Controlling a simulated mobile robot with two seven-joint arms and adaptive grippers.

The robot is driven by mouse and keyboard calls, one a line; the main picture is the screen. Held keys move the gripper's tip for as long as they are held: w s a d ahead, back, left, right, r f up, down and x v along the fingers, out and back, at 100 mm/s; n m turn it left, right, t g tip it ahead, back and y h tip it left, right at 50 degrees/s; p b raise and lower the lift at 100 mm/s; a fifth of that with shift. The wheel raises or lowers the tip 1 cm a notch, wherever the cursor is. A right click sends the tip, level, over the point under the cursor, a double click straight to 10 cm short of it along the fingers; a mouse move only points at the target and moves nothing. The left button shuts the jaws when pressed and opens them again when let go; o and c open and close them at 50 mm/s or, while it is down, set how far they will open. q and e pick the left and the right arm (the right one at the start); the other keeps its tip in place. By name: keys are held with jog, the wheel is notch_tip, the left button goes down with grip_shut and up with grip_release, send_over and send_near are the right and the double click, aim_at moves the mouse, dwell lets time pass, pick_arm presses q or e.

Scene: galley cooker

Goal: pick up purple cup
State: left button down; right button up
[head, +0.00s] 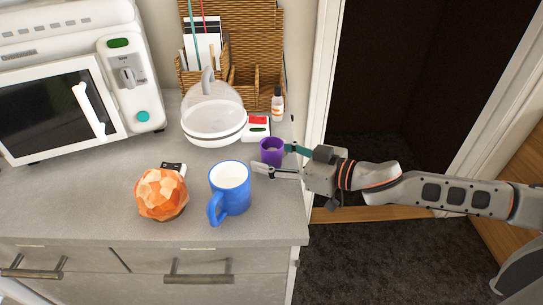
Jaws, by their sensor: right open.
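The purple cup (271,153) stands upright near the right end of the grey counter. My right gripper (273,158) comes in from the right with its fingers apart. One finger lies on the near side of the cup and the other reaches behind its far side. The cup is between or very close to the fingers; I cannot tell if either touches it. My left gripper is not in view.
A blue mug (230,189) and an orange faceted object (161,193) stand left of the cup on the counter (120,225). A white bowl with a clear lid (214,128), a small bottle (277,104) and a microwave (65,95) are behind. A door frame (318,110) borders the right.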

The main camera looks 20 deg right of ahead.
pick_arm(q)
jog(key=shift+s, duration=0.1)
pick_arm(e)
jog(key=c, duration=1.2)
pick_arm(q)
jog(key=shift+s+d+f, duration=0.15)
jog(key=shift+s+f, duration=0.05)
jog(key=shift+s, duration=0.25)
pick_arm(e)
jog(key=shift+c, duration=0.2)
